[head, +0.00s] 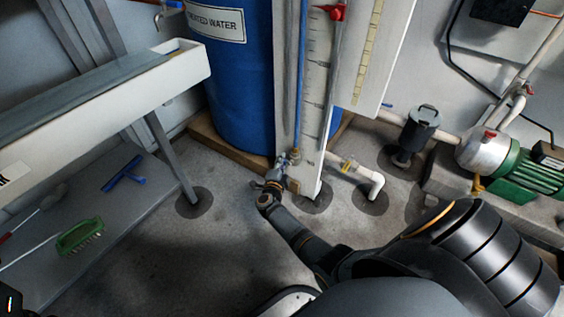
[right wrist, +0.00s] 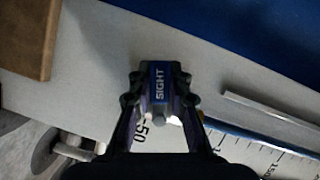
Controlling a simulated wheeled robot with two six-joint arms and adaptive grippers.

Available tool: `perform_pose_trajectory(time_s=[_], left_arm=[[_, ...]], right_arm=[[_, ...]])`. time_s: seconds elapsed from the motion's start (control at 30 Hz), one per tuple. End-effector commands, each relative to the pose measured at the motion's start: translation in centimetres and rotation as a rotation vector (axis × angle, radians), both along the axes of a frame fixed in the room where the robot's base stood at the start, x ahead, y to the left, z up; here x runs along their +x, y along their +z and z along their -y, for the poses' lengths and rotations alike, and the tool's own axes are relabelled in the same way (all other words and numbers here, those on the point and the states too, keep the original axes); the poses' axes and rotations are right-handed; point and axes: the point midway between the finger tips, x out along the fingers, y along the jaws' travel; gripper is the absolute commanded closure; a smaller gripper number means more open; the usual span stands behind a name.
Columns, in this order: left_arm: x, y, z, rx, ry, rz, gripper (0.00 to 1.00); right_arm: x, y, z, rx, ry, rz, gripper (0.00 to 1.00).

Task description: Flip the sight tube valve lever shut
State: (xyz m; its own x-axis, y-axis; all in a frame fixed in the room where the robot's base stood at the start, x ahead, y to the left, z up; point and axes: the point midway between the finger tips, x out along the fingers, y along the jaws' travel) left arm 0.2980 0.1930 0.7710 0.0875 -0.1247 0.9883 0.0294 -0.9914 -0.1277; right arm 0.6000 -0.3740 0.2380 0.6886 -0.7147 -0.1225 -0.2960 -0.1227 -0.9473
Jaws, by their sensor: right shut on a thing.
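The sight tube (head: 316,100) is a clear scaled tube on a tall pale board in front of the blue tank. Its valve is at the tube's foot, small and partly hidden by my right gripper (head: 274,181). In the right wrist view, the blue lever handle (right wrist: 159,82) marked SIGHT lies between the fingertips of my right gripper (right wrist: 158,98). The fingers are shut on it from both sides. The lever's angle is hard to tell.
The blue tank (head: 240,90) stands behind on a wooden base. A white trough (head: 110,95) on legs is at left, above a low shelf with a green brush (head: 80,237). White pipe (head: 355,172), a black-capped fitting (head: 420,125) and a green pump (head: 525,170) are at right.

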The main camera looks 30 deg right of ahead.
Motion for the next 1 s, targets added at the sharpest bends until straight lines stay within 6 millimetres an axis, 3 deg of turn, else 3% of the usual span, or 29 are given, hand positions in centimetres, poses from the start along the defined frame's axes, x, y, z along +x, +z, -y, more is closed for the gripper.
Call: perform_pose_trajectory(time_s=[0.2, 0.5, 0.8, 0.83, 1.0], left_arm=[[0.0, -0.5, 0.0, 0.000, 0.000, 0.000, 0.60], [0.2, -3.3, 0.3, 0.015, 0.010, -0.007, 0.60], [0.2, -3.1, 0.3, 0.017, 0.011, -0.009, 0.60], [0.2, -3.1, 0.3, 0.017, 0.011, -0.009, 0.60], [0.2, -3.1, 0.3, 0.017, 0.011, -0.009, 0.60]], right_arm=[[0.0, -0.2, 0.0, 0.010, 0.000, 0.025, 1.00], [0.1, 0.8, -0.1, 0.122, -0.001, 0.295, 1.00], [0.2, 1.3, -0.1, 0.134, -0.001, 0.318, 1.00], [0.2, 1.3, -0.1, 0.133, 0.000, 0.317, 0.81], [0.2, 1.3, -0.1, 0.132, 0.000, 0.316, 0.58]])
